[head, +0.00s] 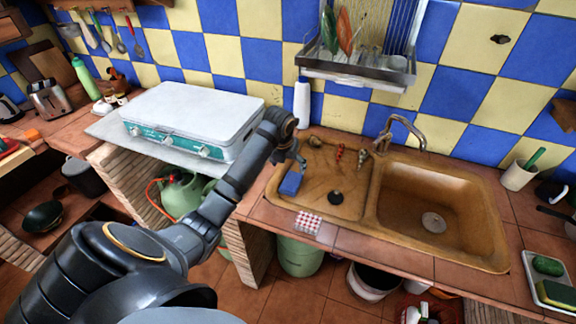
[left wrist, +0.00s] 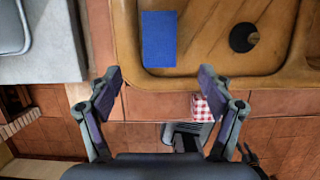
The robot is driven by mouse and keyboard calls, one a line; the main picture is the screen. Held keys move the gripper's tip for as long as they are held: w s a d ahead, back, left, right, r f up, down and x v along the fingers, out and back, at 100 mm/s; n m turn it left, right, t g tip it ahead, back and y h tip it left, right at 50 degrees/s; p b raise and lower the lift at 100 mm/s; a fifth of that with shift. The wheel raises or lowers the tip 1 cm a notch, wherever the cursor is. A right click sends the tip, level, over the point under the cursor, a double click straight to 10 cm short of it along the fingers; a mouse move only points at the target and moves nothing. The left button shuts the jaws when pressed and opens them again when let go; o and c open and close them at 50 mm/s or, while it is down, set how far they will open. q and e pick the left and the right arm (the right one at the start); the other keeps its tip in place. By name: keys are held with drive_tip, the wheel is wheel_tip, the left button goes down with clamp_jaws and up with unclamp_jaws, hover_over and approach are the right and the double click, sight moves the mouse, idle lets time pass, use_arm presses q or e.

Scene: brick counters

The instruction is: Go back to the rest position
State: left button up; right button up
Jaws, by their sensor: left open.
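My left arm reaches in from the lower left in the head view. My left gripper (head: 296,158) is above the left edge of the brown sink unit (head: 345,214). In the left wrist view the left gripper (left wrist: 160,75) has its two fingers wide apart with nothing between them. Beyond the fingertips a blue sponge (left wrist: 158,38) lies in the sink's shallow left part; it also shows in the head view (head: 291,184). My right gripper is not in view.
A white stove (head: 195,112) stands left of the sink. A red-checked cloth (head: 307,222) lies at the counter's front edge. A white bottle (head: 302,103), a dish rack (head: 355,72) and a tap (head: 400,130) are behind. A tray with sponges (head: 530,262) is at right.

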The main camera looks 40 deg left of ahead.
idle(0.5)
